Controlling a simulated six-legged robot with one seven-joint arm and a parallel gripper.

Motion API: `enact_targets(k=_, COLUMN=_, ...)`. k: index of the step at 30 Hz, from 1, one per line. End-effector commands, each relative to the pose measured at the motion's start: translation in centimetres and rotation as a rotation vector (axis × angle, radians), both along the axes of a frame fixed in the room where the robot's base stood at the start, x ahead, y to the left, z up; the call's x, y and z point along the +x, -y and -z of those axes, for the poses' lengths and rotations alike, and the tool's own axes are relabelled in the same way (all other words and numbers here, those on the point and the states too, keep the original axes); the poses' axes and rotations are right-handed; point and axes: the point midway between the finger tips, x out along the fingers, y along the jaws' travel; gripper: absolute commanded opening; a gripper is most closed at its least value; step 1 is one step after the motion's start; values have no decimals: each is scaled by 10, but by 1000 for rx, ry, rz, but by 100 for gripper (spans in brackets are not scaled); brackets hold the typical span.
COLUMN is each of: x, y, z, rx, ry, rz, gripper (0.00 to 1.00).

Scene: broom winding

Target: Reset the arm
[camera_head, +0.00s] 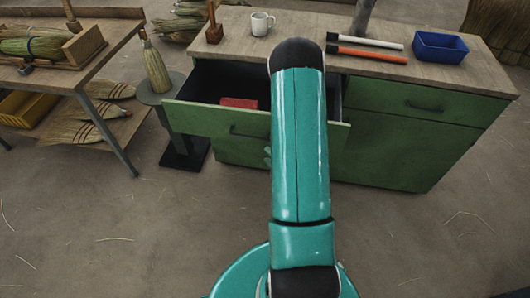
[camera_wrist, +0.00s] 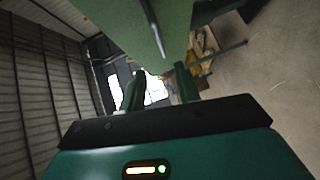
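My teal arm reaches forward over the floor to the green workbench (camera_head: 420,140) in the head view and hides part of its front. A drawer (camera_head: 195,118) of the bench is pulled open, with a red object (camera_head: 239,103) inside. In the wrist view my gripper (camera_wrist: 160,84) has its two green fingers apart, with no object seen between them. A green panel (camera_wrist: 125,22) with a dark handle (camera_wrist: 154,28) is close beyond the fingers; I cannot tell whether they touch it. In the head view my gripper is mostly hidden behind the arm.
On the bench top are a white mug (camera_head: 262,23), two long-handled tools (camera_head: 367,54) and a blue tray (camera_head: 439,47). A small round stand (camera_head: 160,91) holds a broom head (camera_head: 156,68) left of the drawer. A wooden table (camera_head: 100,40) is at far left. The front floor is clear.

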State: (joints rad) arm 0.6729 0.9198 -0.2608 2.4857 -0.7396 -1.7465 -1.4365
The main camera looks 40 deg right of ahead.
Motion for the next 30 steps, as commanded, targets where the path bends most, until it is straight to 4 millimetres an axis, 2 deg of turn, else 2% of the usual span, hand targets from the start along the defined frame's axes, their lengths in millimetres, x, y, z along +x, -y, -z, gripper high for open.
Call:
enact_targets(k=18, x=3, y=0, z=-2, rx=3, ry=-6, rz=-1, gripper=32)
enact_targets(k=23, x=28, y=1, z=-18, rx=35, ry=-58, rz=7, gripper=32)
enact_targets(k=30, x=76, y=-5, z=-63, rx=162, ry=-185, rz=85, gripper=32)
